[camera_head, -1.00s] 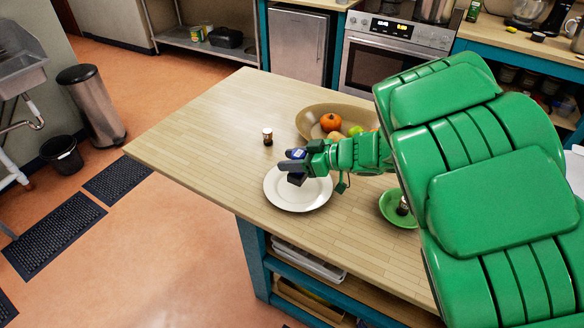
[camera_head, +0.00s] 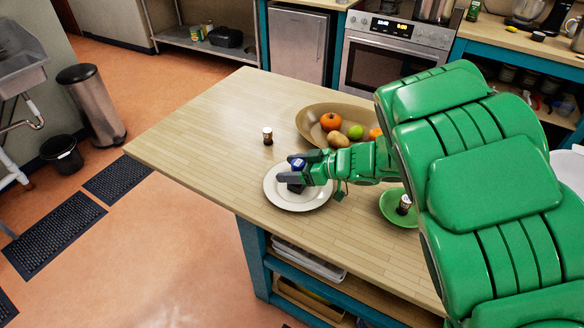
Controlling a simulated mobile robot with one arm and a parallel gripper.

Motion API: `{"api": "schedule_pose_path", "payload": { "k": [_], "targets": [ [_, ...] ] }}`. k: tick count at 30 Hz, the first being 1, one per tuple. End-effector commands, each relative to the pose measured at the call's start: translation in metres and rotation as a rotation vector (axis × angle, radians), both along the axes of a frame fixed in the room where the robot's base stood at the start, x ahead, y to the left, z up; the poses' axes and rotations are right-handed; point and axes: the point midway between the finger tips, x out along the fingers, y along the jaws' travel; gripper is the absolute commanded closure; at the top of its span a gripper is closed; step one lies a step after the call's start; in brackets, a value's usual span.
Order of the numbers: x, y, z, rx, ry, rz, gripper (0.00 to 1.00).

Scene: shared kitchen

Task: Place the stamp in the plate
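The white plate (camera_head: 285,201) lies flat on the wooden table, left of my green arm. My gripper (camera_head: 297,173) is over the plate's upper part, its dark fingers pointing left. A small dark object with a blue top, seemingly the stamp (camera_head: 299,163), is between the fingers and appears gripped. The fingers and hand partly hide it. I cannot tell whether its underside touches the plate.
A tan bowl (camera_head: 309,117) holds several fruits. A green dish (camera_head: 391,211) with another small bottle (camera_head: 404,205) is to the right. The table's left part (camera_head: 190,140) is clear.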

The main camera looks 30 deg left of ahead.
Motion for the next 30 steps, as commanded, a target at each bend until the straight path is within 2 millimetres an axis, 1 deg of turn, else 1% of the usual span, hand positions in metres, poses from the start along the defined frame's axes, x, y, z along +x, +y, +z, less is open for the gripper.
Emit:
{"api": "schedule_pose_path", "payload": {
  "k": [8,11,30],
  "targets": [
    [0.0,0.0,0.003,0.0,-0.001,-0.001,0.32],
    [0.002,-0.006,0.005,0.0,-0.002,-0.001,0.32],
    [0.015,-0.082,0.037,0.0,-0.002,-0.002,0.32]
  ]
}}
